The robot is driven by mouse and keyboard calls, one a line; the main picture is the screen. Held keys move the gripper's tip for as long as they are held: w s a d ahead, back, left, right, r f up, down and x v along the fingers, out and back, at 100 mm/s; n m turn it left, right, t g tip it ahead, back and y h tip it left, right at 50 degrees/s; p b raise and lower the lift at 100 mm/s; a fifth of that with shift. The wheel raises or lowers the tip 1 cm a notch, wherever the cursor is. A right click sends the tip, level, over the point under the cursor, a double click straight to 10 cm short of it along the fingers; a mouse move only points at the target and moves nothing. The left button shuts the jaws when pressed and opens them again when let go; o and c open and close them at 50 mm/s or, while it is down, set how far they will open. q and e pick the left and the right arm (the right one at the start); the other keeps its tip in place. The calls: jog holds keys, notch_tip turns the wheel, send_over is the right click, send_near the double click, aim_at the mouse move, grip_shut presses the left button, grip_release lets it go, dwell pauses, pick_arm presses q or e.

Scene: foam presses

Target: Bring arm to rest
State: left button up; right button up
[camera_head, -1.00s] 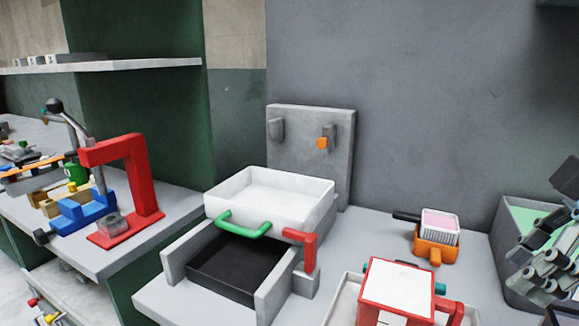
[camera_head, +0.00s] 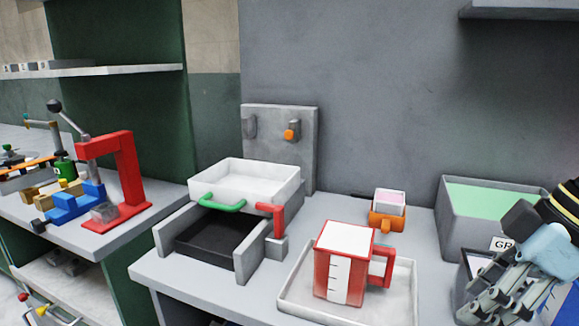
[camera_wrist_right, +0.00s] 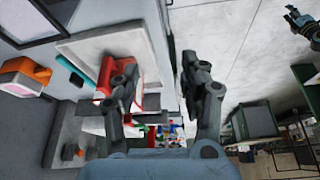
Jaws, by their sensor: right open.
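My right gripper (camera_head: 497,300) is at the right edge of the head view, in front of the grey bins. In the right wrist view its two fingers (camera_wrist_right: 157,90) are spread apart with nothing between them. A red and white measuring jug (camera_head: 345,262) stands upright in a white tray (camera_head: 290,300), left of the gripper and apart from it. In the wrist view the jug (camera_wrist_right: 107,72) shows behind one finger.
A foam press with a white pan (camera_head: 250,185) and green handle stands on the bench. An orange holder (camera_head: 387,220) with a pink-topped block sits at the back. A grey bin (camera_head: 455,220) with a green inside is near my right arm. A red lever press (camera_head: 127,175) stands left.

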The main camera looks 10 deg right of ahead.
jog(key=s+a+f+m+h, duration=0.35)
jog(key=s+f+m, duration=0.55)
jog(key=s, duration=0.3)
jog(key=s+d+f+b, duration=0.1)
jog(key=d+f+b, duration=0.1)
jog(key=f, duration=1.4)
jog(key=s+d+f+b, duration=0.2)
jog(key=f, duration=1.4)
pick_arm(q)
notch_tip(320, 180, down, 8)
jog(key=s+b, duration=0.2)
jog(key=b, duration=0.1)
jog(key=shift+r, duration=0.25)
pick_arm(e)
jog(key=s+d+f+g, duration=0.1)
jog(key=s+f, duration=1.6)
jog(key=f, duration=0.1)
jog(key=shift+s+m+g+h, duration=0.15)
jog(key=shift+m+g+h, duration=0.15)
jog(key=shift+g+h, duration=0.1)
